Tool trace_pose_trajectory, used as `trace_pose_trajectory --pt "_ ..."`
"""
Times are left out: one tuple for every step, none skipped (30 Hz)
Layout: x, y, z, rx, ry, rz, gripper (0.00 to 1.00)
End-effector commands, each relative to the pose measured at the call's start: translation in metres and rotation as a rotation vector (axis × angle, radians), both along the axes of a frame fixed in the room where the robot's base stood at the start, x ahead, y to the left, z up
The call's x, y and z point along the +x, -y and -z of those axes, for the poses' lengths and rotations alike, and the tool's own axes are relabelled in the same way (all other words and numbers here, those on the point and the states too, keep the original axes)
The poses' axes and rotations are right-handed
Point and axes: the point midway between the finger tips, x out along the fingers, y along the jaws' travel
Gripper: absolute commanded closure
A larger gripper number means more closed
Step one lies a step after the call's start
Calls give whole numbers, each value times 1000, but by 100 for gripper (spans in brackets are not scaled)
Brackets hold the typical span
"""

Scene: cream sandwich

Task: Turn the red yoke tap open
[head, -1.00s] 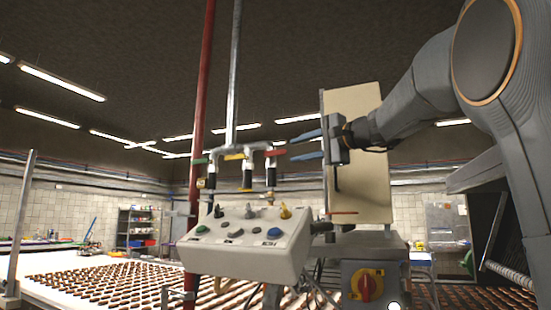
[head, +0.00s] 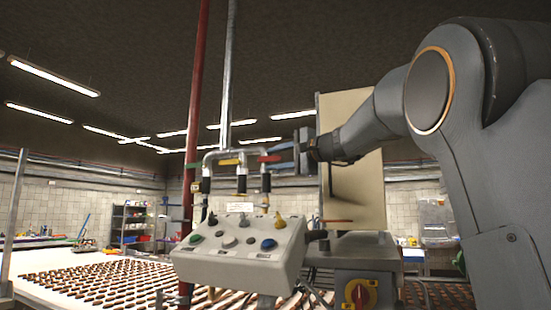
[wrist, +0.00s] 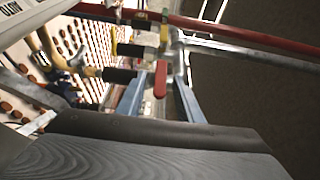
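The red yoke tap (head: 268,158) is the right one of a row of taps on the grey pipework above the control box. Its flat red handle also shows in the wrist view (wrist: 160,80). My gripper (head: 278,157) has reached the red handle from the right with its blue fingers apart. In the wrist view the two blue fingers (wrist: 159,88) stand on either side of the handle, with a visible gap to each side. The handle appears to lie between the fingertips, not clamped.
A yellow tap handle (head: 230,162) and a green one sit left of the red tap. The control box (head: 240,255) with buttons is below. A tall red pipe (head: 197,90) rises at the left; a beige panel (head: 352,190) stands behind my arm.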

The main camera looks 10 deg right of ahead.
Motion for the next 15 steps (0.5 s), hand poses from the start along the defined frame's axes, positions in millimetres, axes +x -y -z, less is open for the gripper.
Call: trace_pose_trajectory --pt "0 0 0 0 0 0 67" --pt "0 0 0 0 0 0 69" --pt "0 0 0 0 0 0 76" --pt "0 0 0 0 0 0 81" --pt "0 0 0 0 0 0 86" --pt "0 0 0 0 0 0 92" --pt "0 0 0 0 0 0 98" --pt "0 0 0 0 0 0 100" --pt "0 0 0 0 0 0 100" --pt "0 0 0 0 0 0 100" --pt "0 0 0 0 0 0 100" --pt "0 0 0 0 0 0 100" --pt "0 0 1 1 0 0 100" --pt "0 0 1 2 1 0 100" --pt "0 0 1 3 2 0 100"
